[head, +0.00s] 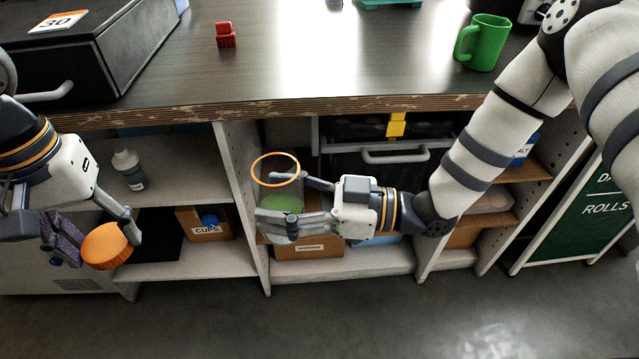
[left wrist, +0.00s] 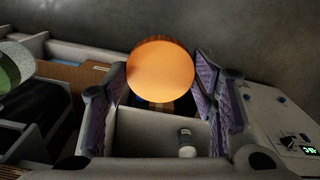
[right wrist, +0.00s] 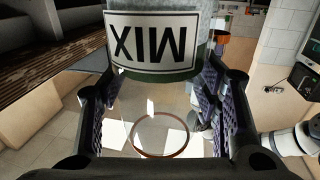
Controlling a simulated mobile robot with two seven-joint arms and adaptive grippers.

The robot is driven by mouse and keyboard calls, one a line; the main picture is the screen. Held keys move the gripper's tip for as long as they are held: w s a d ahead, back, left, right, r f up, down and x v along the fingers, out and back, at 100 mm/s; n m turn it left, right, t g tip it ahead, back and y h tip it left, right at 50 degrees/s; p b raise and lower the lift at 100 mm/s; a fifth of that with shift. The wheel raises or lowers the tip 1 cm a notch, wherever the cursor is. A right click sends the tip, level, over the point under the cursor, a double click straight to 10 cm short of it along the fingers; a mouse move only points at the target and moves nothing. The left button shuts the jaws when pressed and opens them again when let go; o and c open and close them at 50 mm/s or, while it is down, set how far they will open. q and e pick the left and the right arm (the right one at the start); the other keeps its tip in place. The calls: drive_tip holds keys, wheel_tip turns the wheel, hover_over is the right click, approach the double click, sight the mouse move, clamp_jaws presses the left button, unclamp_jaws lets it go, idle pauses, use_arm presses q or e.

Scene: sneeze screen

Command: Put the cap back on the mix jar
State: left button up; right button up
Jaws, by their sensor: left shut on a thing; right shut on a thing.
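The orange cap (head: 107,247) is held in my left gripper (head: 92,232) at the lower left of the head view. In the left wrist view the cap (left wrist: 160,68) shows as an orange disc between the two fingers. The mix jar is clear, with an orange ring around its open mouth (head: 276,169) and green contents (head: 282,203). My right gripper (head: 296,208) is shut on the jar in front of the shelves. In the right wrist view its MIX label (right wrist: 153,45) appears upside down. Cap and jar are well apart.
The counter (head: 300,75) above holds a green mug (head: 482,43), a red item (head: 225,36) and a black case (head: 95,60). Shelves below hold a bottle (head: 129,168) and a CUPS box (head: 204,225). Open space lies between my grippers, and the floor (head: 330,315) in front is clear.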

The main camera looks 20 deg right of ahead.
idle(0.3)
use_arm(q)
drive_tip(key=w+d+r, duration=0.4)
drive_tip(key=d+r, duration=0.2)
drive_tip(key=d, duration=0.3)
wheel_tip(320, 180, up, 8)
drive_tip(key=m, duration=0.2)
hover_over(264, 160)
drive_tip(key=shift+f, duration=0.1)
drive_tip(key=shift+f, duration=0.15)
drive_tip(key=shift+f, duration=1.9)
